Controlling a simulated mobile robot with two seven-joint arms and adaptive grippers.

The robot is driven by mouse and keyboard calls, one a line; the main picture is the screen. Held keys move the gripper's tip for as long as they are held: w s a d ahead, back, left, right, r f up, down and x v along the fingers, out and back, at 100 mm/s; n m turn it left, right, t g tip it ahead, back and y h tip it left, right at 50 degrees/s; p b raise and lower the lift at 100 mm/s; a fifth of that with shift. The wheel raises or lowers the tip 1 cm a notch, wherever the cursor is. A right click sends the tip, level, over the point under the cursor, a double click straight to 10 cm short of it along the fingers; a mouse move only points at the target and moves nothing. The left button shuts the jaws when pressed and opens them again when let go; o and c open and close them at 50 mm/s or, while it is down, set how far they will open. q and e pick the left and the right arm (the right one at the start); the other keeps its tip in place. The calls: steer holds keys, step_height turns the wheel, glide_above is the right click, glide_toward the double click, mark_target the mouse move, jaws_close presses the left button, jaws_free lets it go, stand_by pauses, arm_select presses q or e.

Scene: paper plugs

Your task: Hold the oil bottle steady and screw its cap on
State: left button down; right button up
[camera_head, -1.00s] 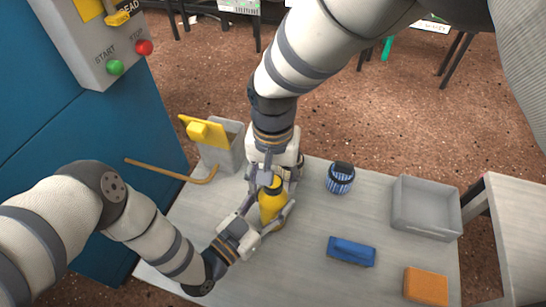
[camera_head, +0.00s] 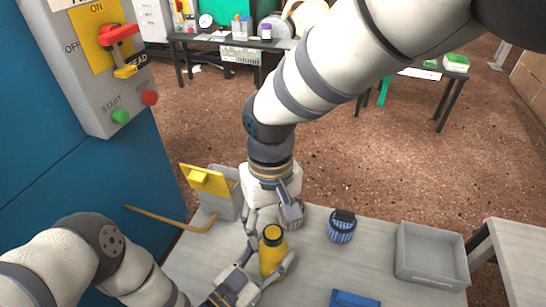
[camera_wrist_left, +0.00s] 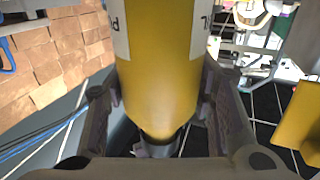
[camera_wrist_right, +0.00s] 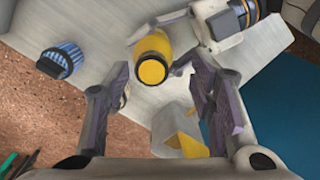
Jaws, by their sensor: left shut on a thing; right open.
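The yellow oil bottle (camera_head: 271,258) stands upright near the table's left side. My left gripper (camera_head: 268,266) is shut around its body; in the left wrist view the yellow bottle (camera_wrist_left: 165,75) fills the space between the fingers. A yellow cap with a dark rim (camera_head: 272,234) sits at the bottle's top; it shows as a yellow disc in the right wrist view (camera_wrist_right: 152,70). I cannot tell how tightly it is seated. My right gripper (camera_head: 271,218) is open and points down just above and behind the cap, apart from it.
A grey bin with a yellow flap (camera_head: 224,195) and a tan bent rod (camera_head: 165,218) are at left. A blue striped jar (camera_head: 341,228), a blue block (camera_head: 353,299) and an empty grey tray (camera_head: 430,258) are at right. A partly hidden round thing stands behind my right gripper.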

mark_target(273, 233)
steer(key=n, duration=0.5)
steer(key=shift+s+r, duration=0.2)
steer(key=shift+r, duration=0.2)
steer(key=n, duration=0.2)
steer(key=w+r+n, duration=0.1)
steer(key=n, duration=0.2)
steer(key=r+n, duration=0.1)
steer(key=n, duration=0.2)
steer(key=shift+w+d+t, duration=0.1)
steer(key=shift+w+t, duration=0.2)
steer(key=shift+w+r+n, duration=0.2)
steer(key=shift+n, duration=0.7)
step_height(273, 233, down, 8)
steer(key=shift+c, duration=0.2)
jaws_close()
